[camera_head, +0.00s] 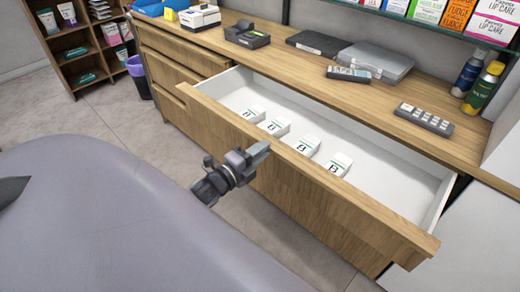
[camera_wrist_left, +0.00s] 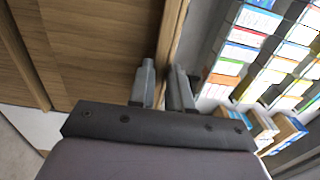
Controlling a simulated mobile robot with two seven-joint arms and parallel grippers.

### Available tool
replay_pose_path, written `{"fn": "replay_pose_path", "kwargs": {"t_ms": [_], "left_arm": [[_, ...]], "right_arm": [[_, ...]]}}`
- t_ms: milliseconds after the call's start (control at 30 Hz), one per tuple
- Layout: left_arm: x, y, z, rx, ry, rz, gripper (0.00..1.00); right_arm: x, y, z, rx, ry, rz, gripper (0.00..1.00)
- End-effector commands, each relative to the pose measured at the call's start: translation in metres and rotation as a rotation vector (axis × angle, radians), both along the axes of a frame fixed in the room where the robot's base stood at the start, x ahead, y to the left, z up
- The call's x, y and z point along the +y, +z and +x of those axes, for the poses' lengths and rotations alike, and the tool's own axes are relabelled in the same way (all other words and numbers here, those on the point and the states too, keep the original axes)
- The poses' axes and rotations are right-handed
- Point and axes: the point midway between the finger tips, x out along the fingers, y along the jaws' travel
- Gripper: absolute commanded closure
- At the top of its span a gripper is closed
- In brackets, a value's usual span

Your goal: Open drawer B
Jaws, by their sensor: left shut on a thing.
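The wooden drawer (camera_head: 290,178) under the counter stands pulled well out, and its white inside shows. Several small white boxes with dark marks lie in a row inside, close behind the front panel. My left gripper (camera_head: 258,153) is at the top edge of the drawer front. In the left wrist view my left gripper (camera_wrist_left: 165,82) has a finger on each side of the thin top edge of the drawer front (camera_wrist_left: 172,40) and is shut on it. No letter label shows on the drawer. My right gripper is not in view.
The wooden counter (camera_head: 290,72) above holds a black device (camera_head: 247,36), a grey case (camera_head: 376,62), a keypad (camera_head: 423,119) and bottles (camera_head: 481,88). Closed drawers (camera_head: 170,72) are to the left. A purple bin (camera_head: 138,76) and shelf stand further left, with clear floor before them.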

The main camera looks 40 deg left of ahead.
Motion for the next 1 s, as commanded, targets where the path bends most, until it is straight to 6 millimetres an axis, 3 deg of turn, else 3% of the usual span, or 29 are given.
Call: {"fn": "replay_pose_path", "kwargs": {"t_ms": [433,467,500,533,833,1000], "left_arm": [[0.0,0.0,0.0,0.0,0.0,-0.001,1.0],[0.0,0.0,0.0,0.0,0.0,-0.001,0.72],[0.0,0.0,0.0,0.0,0.0,-0.001,0.59],[0.0,0.0,0.0,0.0,0.0,-0.001,0.56],[0.0,0.0,-0.001,0.0,0.0,0.0,0.56],[0.001,-0.001,-0.014,0.002,0.0,-0.001,0.56]], "right_arm": [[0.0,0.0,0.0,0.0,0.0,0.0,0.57],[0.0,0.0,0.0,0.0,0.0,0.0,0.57],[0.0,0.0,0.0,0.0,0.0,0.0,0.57],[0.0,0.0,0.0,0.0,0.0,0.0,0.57],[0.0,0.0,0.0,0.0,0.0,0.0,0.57],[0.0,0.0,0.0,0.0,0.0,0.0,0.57]]}}
